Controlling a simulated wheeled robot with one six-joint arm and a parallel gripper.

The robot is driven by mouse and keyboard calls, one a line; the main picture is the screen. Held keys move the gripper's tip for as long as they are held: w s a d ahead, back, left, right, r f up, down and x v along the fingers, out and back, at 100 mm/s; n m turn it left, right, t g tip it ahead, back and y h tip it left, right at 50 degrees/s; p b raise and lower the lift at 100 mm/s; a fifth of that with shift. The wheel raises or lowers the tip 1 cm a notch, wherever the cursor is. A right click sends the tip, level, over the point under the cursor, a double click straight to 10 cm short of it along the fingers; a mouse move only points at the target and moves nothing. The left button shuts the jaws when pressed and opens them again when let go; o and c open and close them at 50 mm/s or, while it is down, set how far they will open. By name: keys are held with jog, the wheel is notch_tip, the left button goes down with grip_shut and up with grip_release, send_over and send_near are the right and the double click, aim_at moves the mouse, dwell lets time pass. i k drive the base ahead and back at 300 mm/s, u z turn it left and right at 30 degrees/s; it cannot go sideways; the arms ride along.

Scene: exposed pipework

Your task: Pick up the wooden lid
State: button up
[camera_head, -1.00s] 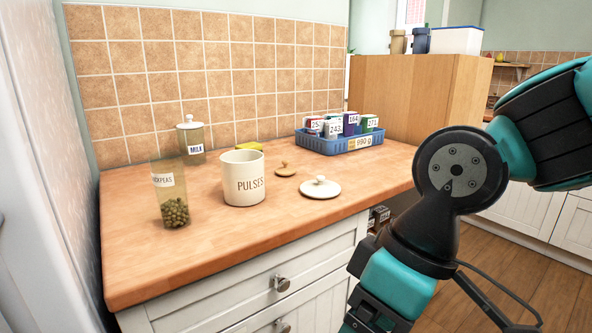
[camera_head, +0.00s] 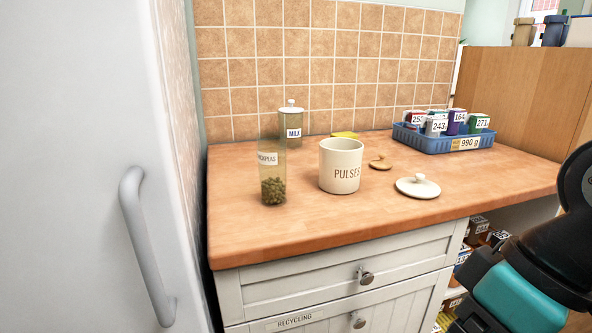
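The wooden lid (camera_head: 380,163) is a small brown disc with a knob. It lies flat on the wooden counter (camera_head: 245,236), just right of the cream PULSES canister (camera_head: 340,168), whose top is open. A white lid with a knob (camera_head: 417,187) lies in front and to the right of it. My arm shows at the lower right, well right of the lids and beyond the counter's front. My gripper is outside the picture.
A clear chickpeas jar (camera_head: 272,178) and a lidded MILK jar (camera_head: 291,126) stand to the left. A blue crate (camera_head: 430,143) of numbered boxes stands at the back right. A white door with a handle (camera_head: 146,247) is at far left. The front counter is clear.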

aim_at(380, 164)
jog(key=z, duration=0.4)
jog(key=i, duration=0.4)
jog(key=u, duration=1.15)
